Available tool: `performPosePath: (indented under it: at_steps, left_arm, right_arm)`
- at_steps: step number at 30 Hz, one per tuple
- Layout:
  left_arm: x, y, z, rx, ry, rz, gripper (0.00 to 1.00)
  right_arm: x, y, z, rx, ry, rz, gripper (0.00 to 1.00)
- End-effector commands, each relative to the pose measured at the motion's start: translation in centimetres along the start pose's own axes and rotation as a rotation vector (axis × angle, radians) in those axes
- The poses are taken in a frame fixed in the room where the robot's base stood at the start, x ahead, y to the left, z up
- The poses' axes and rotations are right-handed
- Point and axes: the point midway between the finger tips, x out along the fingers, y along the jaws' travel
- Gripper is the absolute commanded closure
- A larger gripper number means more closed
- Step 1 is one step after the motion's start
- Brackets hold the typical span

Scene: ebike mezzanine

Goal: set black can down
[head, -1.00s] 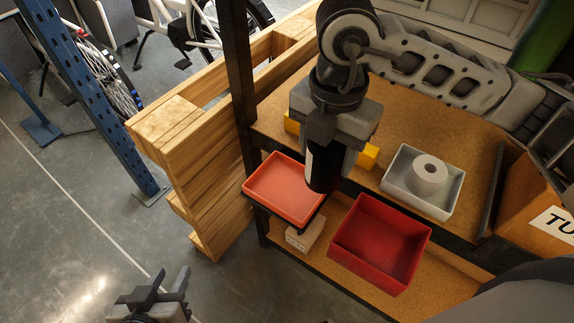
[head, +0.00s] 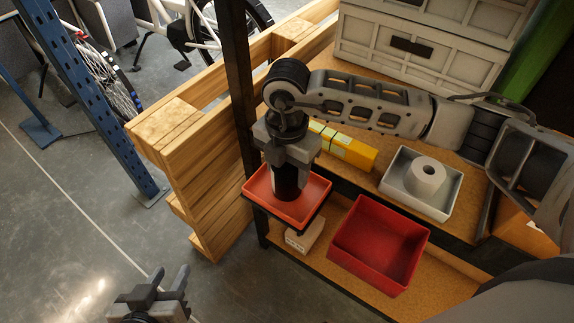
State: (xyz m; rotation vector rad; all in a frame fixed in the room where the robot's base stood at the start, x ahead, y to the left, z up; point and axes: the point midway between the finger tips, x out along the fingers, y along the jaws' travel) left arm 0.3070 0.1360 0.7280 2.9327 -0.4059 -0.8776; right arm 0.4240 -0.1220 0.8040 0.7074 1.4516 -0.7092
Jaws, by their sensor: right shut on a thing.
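The black can (head: 286,181) is upright in my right gripper (head: 286,168), over the shallow orange-red tray (head: 258,197). The can's lower end appears within the tray's outline, at or just above its floor; I cannot tell whether it touches. The gripper hides the can's upper part. My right gripper is shut on the can and points down. My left gripper (head: 160,288) is low at the bottom left, over the floor, with its two fingers apart and nothing between them.
A deep red bin (head: 343,247) stands right of the tray. A grey bin (head: 447,206) holding a white roll (head: 428,176) and a yellow box (head: 352,153) are on the upper shelf. A dark post (head: 235,90) rises close behind the tray. A small box (head: 304,237) sits below the tray.

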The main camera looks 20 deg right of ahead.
Motion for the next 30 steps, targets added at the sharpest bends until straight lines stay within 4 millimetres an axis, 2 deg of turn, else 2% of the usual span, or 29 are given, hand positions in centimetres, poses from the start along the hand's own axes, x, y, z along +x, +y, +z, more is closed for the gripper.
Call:
performPosePath:
  at_steps: [6, 7, 9, 16, 20, 30]
  left_arm:
    - [0.2, 0.0, 0.4, -0.001, -0.002, 0.001, 0.64]
    - [0.1, 0.0, 0.4, -0.002, -0.003, 0.001, 0.64]
    - [0.1, 0.0, 0.4, -0.002, -0.005, 0.002, 0.64]
    - [-0.1, 0.1, 0.7, -0.004, -0.011, 0.002, 0.64]
    - [-0.3, 0.1, 0.4, -0.001, -0.012, 0.001, 0.64]
    - [-0.2, 0.0, 0.5, -0.001, -0.012, 0.000, 0.64]
  right_arm:
    - [0.4, 0.0, 0.0, 0.000, 0.001, 0.002, 0.77]
    - [0.3, 0.0, 0.0, 0.000, 0.001, 0.000, 0.40]
    - [0.3, 0.0, 0.0, 0.000, 0.001, 0.000, 0.23]
    - [0.2, 0.0, 0.0, 0.000, 0.001, 0.000, 0.23]
    - [-0.4, 0.0, 0.0, 0.000, 0.000, 0.001, 0.23]
    - [-5.8, 0.1, 0.0, 0.000, 0.000, 0.004, 0.23]
